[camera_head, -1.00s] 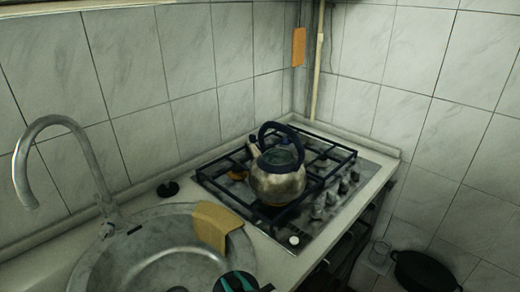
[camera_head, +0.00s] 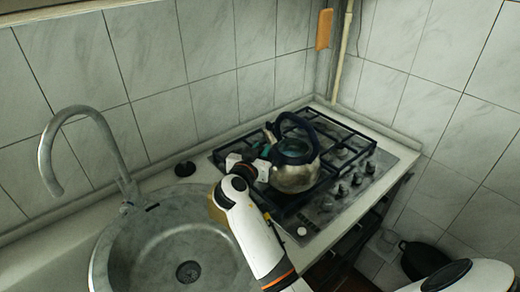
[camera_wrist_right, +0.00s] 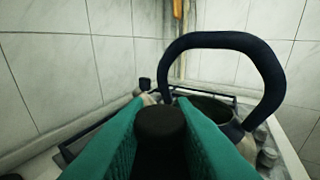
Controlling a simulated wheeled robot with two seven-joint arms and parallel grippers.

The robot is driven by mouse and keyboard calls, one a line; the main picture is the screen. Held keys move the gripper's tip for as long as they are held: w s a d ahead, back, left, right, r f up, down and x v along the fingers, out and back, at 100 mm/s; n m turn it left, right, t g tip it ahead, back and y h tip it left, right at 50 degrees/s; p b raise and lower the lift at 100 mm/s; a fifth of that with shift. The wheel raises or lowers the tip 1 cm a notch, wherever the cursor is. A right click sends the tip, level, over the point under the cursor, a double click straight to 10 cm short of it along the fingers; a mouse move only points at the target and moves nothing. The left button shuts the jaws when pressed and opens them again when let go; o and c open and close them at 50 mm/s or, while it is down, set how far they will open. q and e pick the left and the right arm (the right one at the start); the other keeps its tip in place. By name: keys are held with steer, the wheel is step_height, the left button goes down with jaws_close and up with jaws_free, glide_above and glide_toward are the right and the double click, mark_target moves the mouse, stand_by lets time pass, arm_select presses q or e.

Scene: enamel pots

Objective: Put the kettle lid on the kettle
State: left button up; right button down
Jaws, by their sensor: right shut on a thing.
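The steel kettle (camera_head: 295,175) stands on the stove with its dark arched handle (camera_head: 308,125) upright. Its top looks dark and open in the right wrist view (camera_wrist_right: 215,105). My right gripper (camera_head: 262,152) is at the kettle's left side, close to its rim. In the right wrist view its teal fingers (camera_wrist_right: 160,135) are shut on the black knob of the kettle lid (camera_wrist_right: 160,122). The rest of the lid is hidden there, and I cannot tell whether it touches the kettle. My left gripper is not in view.
The hob's black grate (camera_head: 325,133) lies around the kettle. A round sink (camera_head: 110,255) with a curved tap (camera_head: 100,125) is at the left. A small black round piece (camera_head: 185,168) lies on the counter. Tiled walls close the back; a dark pot (camera_head: 418,262) is low right.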

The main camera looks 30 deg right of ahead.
steer(key=shift+a, duration=0.1)
steer(key=shift+b, duration=0.5)
steer(key=shift+w+d+f+b, duration=0.25)
steer(key=shift+d+b, duration=0.1)
steer(key=shift+d, duration=0.8)
steer(key=shift+w+d+f+b, duration=0.1)
steer(key=shift+d+f+b, duration=0.25)
steer(key=shift+d, duration=0.85)
steer(key=shift+w+d+f+b, duration=0.2)
steer(key=shift+d+b, duration=0.2)
steer(key=shift+d, duration=0.75)
steer(key=w+d+b, duration=0.1)
steer(key=d+b, duration=0.1)
steer(key=d, duration=0.5)
steer(key=shift+f, duration=0.45)
steer(key=shift+w+a, duration=0.1)
steer(key=c, duration=1.1)
jaws_free()
steer(key=shift+c, duration=0.2)
